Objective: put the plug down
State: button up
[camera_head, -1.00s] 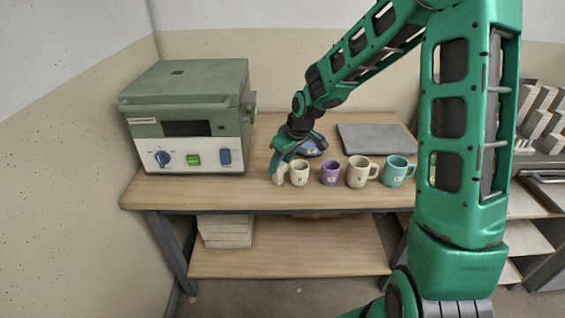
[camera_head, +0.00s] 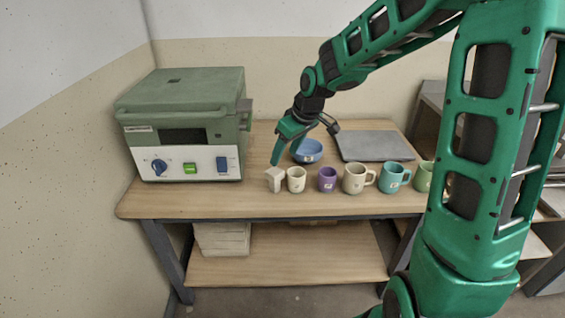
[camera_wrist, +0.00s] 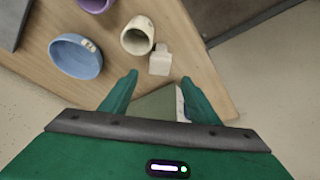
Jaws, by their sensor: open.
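The plug (camera_head: 274,179) is a small cream block standing on the wooden bench, immediately left of a cream cup (camera_head: 296,179). In the wrist view the plug (camera_wrist: 160,62) lies just beyond my fingertips, beside the same cup (camera_wrist: 138,36). My gripper (camera_head: 305,144) is open, above the bench and behind the plug in the head view. Its fingers are spread with nothing held between them, and they also show in the wrist view (camera_wrist: 159,80).
A blue bowl (camera_head: 307,151) sits under my gripper. A purple cup (camera_head: 327,180), a larger cream mug (camera_head: 354,178), a teal mug (camera_head: 394,177) and a green mug (camera_head: 423,176) stand rightward. A grey slab (camera_head: 374,146) lies behind. A green kiln-like box (camera_head: 180,125) stands left.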

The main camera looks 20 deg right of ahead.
jog(key=shift+v, duration=1.45)
jog(key=s+d+m+g, duration=0.1)
jog(key=s+d+m, duration=0.3)
jog(key=s, duration=0.7)
jog(key=s+d+m+g+h, duration=0.1)
jog(key=s+d+m, duration=0.3)
jog(key=s, duration=0.8)
jog(key=s+d+r+m+g, duration=0.1)
jog(key=s+d+m+g, duration=0.1)
jog(key=s+d, duration=0.5)
jog(key=s+m, duration=0.1)
jog(key=s, duration=0.4)
jog(key=shift+m+h, duration=0.4)
jog(key=shift+w+a+r, duration=0.1)
jog(key=shift+w+f, duration=0.25)
jog(key=shift+w, duration=0.4)
